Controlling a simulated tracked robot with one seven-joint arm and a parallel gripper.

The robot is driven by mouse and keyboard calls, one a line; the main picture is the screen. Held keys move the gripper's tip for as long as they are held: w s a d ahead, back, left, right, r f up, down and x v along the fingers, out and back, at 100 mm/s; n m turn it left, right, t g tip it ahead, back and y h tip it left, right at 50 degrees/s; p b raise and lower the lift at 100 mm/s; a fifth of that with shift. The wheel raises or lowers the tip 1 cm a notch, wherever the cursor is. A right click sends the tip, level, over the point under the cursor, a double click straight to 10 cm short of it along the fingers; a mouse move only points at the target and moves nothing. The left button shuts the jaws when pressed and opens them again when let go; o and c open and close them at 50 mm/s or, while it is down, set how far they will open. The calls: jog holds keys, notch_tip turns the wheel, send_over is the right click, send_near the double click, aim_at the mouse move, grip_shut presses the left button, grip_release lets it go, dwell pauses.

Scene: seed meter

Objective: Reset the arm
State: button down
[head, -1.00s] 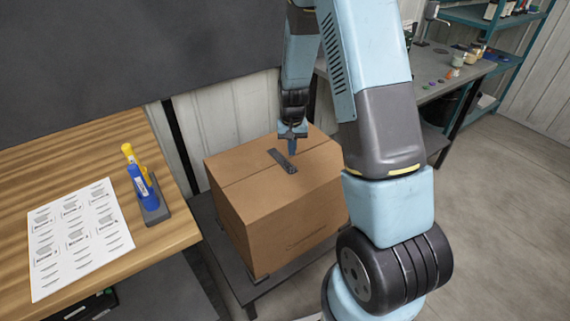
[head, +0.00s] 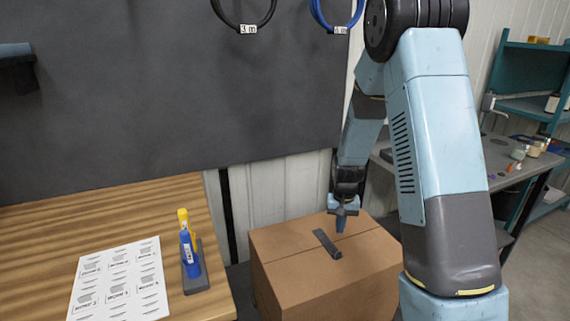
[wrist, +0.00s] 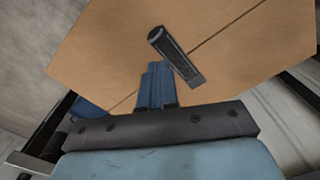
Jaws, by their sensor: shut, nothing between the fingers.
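My arm reaches down from the upper right in the head view. My gripper (head: 341,225) points down over the far part of a brown cardboard box (head: 290,281), its fingers together and empty. A dark bar-shaped thing (head: 326,244) lies on the box top, just left of and nearer than the fingertips. In the wrist view, my blue fingers (wrist: 155,72) are shut, and the dark bar (wrist: 177,57) lies beside their tips to the right. Whether the fingertips touch the box I cannot tell.
A wooden table (head: 120,200) at left holds a label sheet (head: 120,283) and blue and yellow markers in a holder (head: 196,279). Cable loops (head: 243,14) hang on the dark board behind. A grey bench (head: 505,165) and teal shelf (head: 530,75) stand at right.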

jog(key=s+r+t, duration=0.1)
jog(key=s+r, duration=0.2)
jog(key=r, duration=0.4)
jog(key=s+r+n+t, duration=0.1)
jog(key=s+r, duration=0.3)
jog(key=r, duration=0.3)
jog(key=s+r+t, duration=0.1)
jog(key=s+r, duration=0.2)
jog(key=r, duration=0.5)
jog(key=s+r+t, duration=0.1)
jog(key=s+r, duration=0.4)
jog(key=s, duration=0.4)
jog(key=s+r+n+t, duration=0.1)
jog(key=s+r, duration=0.4)
jog(key=s, duration=0.4)
jog(key=shift+t, duration=0.3)
jog(key=shift+r, duration=0.1)
